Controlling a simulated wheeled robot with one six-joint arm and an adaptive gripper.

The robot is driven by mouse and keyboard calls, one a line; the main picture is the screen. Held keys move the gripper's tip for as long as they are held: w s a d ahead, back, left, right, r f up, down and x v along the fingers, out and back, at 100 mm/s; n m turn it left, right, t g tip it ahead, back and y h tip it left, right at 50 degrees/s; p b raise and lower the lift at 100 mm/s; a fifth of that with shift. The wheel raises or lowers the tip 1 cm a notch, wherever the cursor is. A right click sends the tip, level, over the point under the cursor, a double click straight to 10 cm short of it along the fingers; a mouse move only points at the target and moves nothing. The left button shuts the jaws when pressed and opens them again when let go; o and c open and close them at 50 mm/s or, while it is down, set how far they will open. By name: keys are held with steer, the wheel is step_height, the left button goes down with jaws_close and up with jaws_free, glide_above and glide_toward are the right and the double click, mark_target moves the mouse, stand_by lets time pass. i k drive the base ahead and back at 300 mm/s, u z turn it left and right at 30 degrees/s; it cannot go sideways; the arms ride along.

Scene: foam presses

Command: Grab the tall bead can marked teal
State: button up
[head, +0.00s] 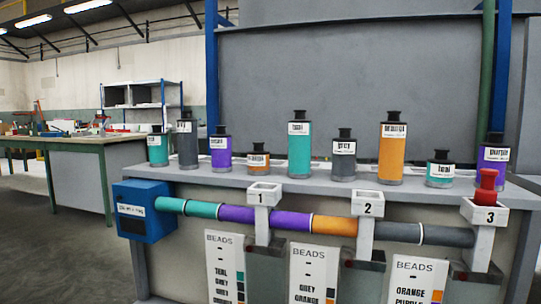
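The tall teal can (299,155) stands upright near the middle of the grey ledge, with a white label and a black cap. It is clearly taller than the short teal can (440,181) at the right. Another teal can (158,155) stands at the left end of the row. A small orange can (258,171) is to the left of the tall teal can, and a grey can (343,170) is to its right, both with gaps. My gripper is not in view.
A tall orange can (392,158), a purple can (221,159), a dark grey can (187,152) and another purple can (493,167) share the ledge (320,186). Numbered white boxes and a coloured pipe (249,215) run along its front.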

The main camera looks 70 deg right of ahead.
mark_target(299, 150)
steer(key=z, duration=0.05)
steer(key=i, duration=2.1)
steer(key=z, duration=2.75)
